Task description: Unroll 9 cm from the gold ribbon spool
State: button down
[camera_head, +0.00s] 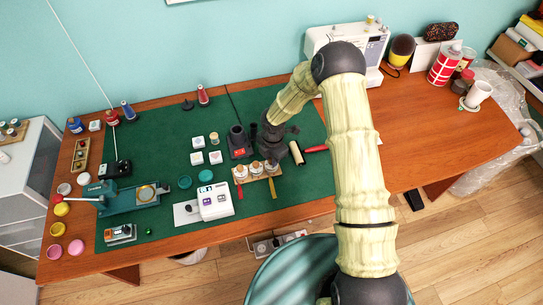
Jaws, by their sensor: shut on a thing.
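A wooden rack (258,177) on the green mat holds a row of small ribbon spools. The right-hand one is the gold ribbon spool (272,168), with a short gold ribbon tail (273,188) lying toward the front edge of the mat. My gripper (271,158) points down at this right-hand spool and is shut on it, as far as the small view shows. The fingertips and the grip itself are partly hidden by the dark wrist. A red ribbon tail (239,190) comes from the left spool (240,172).
A dark holder with a red label (239,142) stands close left of my wrist. A white label device (215,200) sits front left of the rack. A cream roller (296,152) and a red-handled tool (316,149) lie to the right. The mat in front of the rack is mostly clear.

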jog(key=shift+w+n, duration=0.1)
jog(key=shift+n, duration=0.2)
jog(key=c, duration=1.2)
grip_release()
jog(key=shift+c, duration=0.2)
notch_tip(320, 180, up, 17)
jog(key=b, duration=0.1)
jog(key=shift+s+d+r, duration=0.2)
jog(key=shift+s+d, duration=0.05)
jog(key=shift+s, duration=0.05)
